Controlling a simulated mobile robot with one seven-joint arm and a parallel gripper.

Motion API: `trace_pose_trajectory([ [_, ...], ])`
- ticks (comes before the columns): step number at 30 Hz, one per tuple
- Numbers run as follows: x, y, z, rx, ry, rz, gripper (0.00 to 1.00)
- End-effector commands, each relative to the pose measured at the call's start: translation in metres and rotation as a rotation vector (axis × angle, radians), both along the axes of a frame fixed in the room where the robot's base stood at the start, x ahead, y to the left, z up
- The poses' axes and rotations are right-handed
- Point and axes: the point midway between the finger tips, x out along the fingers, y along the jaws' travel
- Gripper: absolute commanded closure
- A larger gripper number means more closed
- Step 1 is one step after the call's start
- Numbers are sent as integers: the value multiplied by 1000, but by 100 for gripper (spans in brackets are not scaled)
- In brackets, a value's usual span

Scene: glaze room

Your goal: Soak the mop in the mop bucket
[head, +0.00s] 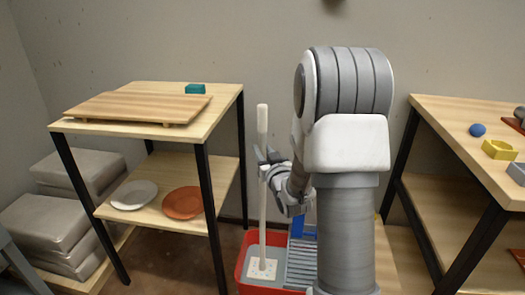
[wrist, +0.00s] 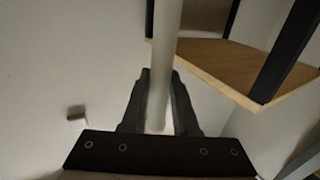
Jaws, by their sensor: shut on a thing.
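The mop has a long pale handle (head: 262,215) that stands nearly upright. Its white, speckled mop head (head: 262,268) is at the bottom, inside the outline of the red mop bucket (head: 241,265); whether it touches the bucket floor I cannot tell. A grey slatted wringer (head: 300,262) with a blue part fills the bucket's right side, partly hidden by my arm. My gripper (head: 266,160) is shut on the handle at its upper half. In the wrist view the handle (wrist: 166,45) runs between the dark fingers (wrist: 159,100).
Grey bags (head: 60,215) are stacked further left. A table (head: 450,115) with small items is at right. The wall is close behind.

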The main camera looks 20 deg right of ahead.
Motion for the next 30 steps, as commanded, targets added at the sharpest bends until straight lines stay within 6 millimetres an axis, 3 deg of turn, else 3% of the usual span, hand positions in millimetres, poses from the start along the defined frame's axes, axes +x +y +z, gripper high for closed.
trace_pose_trajectory([
  [10, 0, 0, 5, -2, -5, 0, 100],
  [30, 0, 0, 71, -2, -5, 0, 100],
])
